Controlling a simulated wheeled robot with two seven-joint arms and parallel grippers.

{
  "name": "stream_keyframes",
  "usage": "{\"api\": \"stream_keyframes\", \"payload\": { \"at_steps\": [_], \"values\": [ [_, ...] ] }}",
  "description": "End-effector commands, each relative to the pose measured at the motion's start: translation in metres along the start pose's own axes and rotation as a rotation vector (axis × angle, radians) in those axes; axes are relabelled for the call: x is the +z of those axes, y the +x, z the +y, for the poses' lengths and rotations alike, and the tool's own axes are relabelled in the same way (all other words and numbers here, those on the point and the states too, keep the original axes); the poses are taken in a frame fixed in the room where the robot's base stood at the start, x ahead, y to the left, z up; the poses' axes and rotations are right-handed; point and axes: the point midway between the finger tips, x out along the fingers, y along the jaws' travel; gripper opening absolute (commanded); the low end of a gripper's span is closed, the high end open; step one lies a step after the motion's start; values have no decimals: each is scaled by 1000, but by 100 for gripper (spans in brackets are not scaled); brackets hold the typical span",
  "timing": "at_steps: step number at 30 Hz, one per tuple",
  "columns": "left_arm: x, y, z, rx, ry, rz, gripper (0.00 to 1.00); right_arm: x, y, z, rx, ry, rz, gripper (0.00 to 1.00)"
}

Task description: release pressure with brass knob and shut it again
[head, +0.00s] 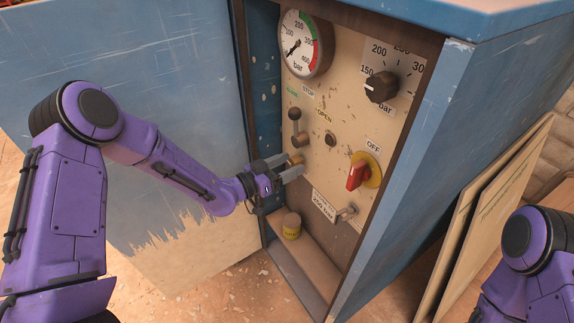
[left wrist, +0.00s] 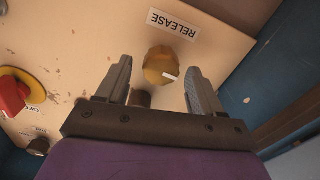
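The brass knob (head: 297,158) is on the cream panel inside the blue cabinet, partly hidden by my left gripper in the head view. In the left wrist view the round brass knob (left wrist: 158,64) with a white mark sits below the RELEASE label (left wrist: 173,24). My left gripper (head: 288,168) is open, one finger on each side of the knob, with gaps visible on both sides. The pressure gauge (head: 305,44) has its needle pointing to the lower left; I cannot read it exactly. My right arm shows at the lower right, but its gripper is out of view.
A yellow-labelled can (head: 291,227) stands on the cabinet floor. The blue door (head: 190,60) stands open at left.

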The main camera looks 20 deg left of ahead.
Motion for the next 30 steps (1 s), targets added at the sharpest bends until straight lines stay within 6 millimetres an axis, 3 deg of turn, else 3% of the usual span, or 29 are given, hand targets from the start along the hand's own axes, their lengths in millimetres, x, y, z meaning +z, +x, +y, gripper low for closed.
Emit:
{"api": "stream_keyframes", "payload": {
  "at_steps": [5,8,15,20,30],
  "values": [
    [0,-2,0,-1,0,0,67,0,0,0,0,0,0,0],
    [-1,-14,-1,-3,0,-1,67,-1,-1,0,0,0,0,0],
    [-2,-71,0,-3,-1,1,67,-3,-6,0,0,0,0,0],
    [-1,-97,0,-2,-1,1,67,-4,-8,1,0,0,0,0],
    [0,-105,0,0,0,0,67,-4,-8,1,0,0,0,0]
  ]
}}
